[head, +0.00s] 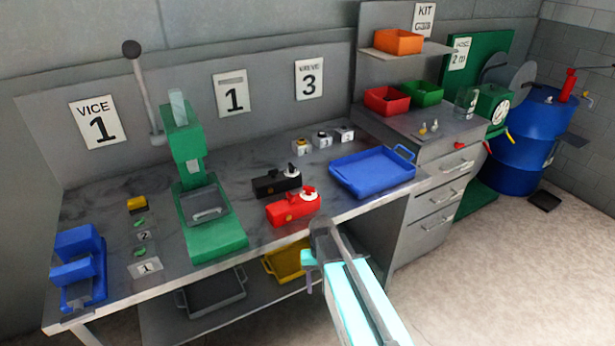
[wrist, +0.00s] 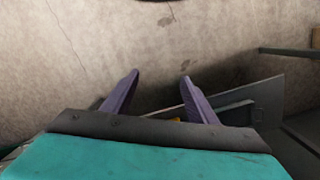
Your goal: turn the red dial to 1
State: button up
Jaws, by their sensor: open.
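The red dial (head: 309,195) is a small red knob on a white disc, on top of a red block (head: 290,209) near the front edge of the workbench (head: 115,232). A black block (head: 276,183) with a similar white disc and black knob stands just behind it. The number the red dial points to is too small to read. My gripper shows in the wrist view (wrist: 160,75) with two purple fingers apart and nothing between them. In the head view my arm reaches up from the bottom, with its end in front of the bench edge, apart from the red block.
A blue tray (head: 372,177) stands right of the red block. A green press (head: 207,215) with a lever stands to its left, and a blue vice (head: 78,262) at far left. Yellow (head: 285,266) and dark (head: 212,300) trays sit on the lower shelf. Floor in front is clear.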

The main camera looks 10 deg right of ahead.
jog(key=w+r+t+p, duration=0.1)
jog(key=w+r+p, duration=0.1)
jog(key=w+r, duration=0.35)
jog(key=w+r+p, duration=0.2)
jog(key=w+r, duration=0.1)
jog(key=r, duration=0.6)
notch_tip(320, 180, up, 24)
jog(key=m, duration=0.4)
send_over(308, 187)
jog(key=shift+s, duration=0.1)
jog(key=shift+f+b, duration=0.15)
jog(key=shift+b, duration=0.15)
jog(key=shift+f+b, duration=3.55)
jog(key=shift+f, duration=3.25)
